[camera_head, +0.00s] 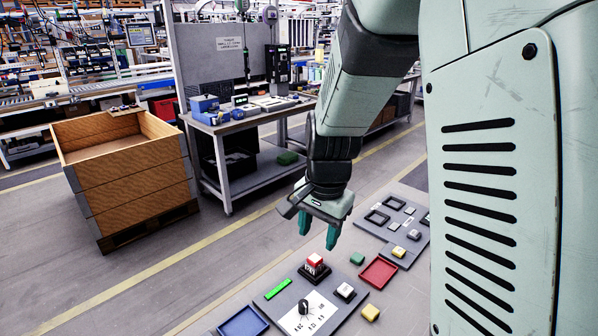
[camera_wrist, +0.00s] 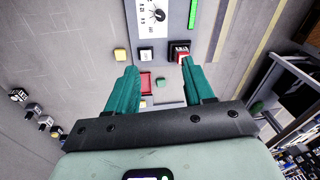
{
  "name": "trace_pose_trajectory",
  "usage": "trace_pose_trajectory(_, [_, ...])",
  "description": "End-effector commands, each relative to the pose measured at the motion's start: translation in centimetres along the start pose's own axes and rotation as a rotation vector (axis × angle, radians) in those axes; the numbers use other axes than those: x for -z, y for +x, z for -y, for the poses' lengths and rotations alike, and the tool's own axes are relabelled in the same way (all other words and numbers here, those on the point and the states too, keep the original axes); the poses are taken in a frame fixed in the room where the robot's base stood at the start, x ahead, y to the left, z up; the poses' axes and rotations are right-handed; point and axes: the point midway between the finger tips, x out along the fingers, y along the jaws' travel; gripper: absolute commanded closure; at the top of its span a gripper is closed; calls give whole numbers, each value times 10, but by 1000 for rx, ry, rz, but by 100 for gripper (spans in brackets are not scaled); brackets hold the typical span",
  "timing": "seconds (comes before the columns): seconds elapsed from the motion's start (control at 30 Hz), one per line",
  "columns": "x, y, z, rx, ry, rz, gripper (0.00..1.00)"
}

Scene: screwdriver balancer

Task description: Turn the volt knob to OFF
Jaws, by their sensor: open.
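The volt knob (camera_head: 303,306) is a small black knob on a white label plate on the grey panel (camera_head: 285,306), low in the head view. It also shows near the top edge of the wrist view (camera_wrist: 159,15). The markings around it are too small to read, so its setting is unclear. My gripper (camera_head: 318,232) is open and empty, with teal fingers pointing down. It hangs above and behind the panel, clear of the knob. In the wrist view the gripper (camera_wrist: 158,66) has its fingers spread apart, with nothing between them.
A red button block (camera_head: 315,265), a green strip (camera_head: 278,289) and a white-topped block (camera_head: 345,291) sit around the knob. A red tray (camera_head: 378,272), blue tray (camera_head: 243,324), green block (camera_head: 357,258) and yellow block (camera_head: 371,312) lie nearby. A second panel (camera_head: 405,215) lies behind.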

Motion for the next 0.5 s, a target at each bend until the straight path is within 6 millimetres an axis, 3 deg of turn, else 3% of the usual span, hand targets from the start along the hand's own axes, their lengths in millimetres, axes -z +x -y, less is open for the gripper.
trace_pose_trajectory(0.03, [0,28,6,-28,39,23,48])
trace_pose_trajectory(0.2, [0,101,17,-91,176,55,48])
trace_pose_trajectory(0.3, [-2,129,18,-116,226,62,48])
trace_pose_trajectory(0.5, [-5,153,18,-134,266,64,48])
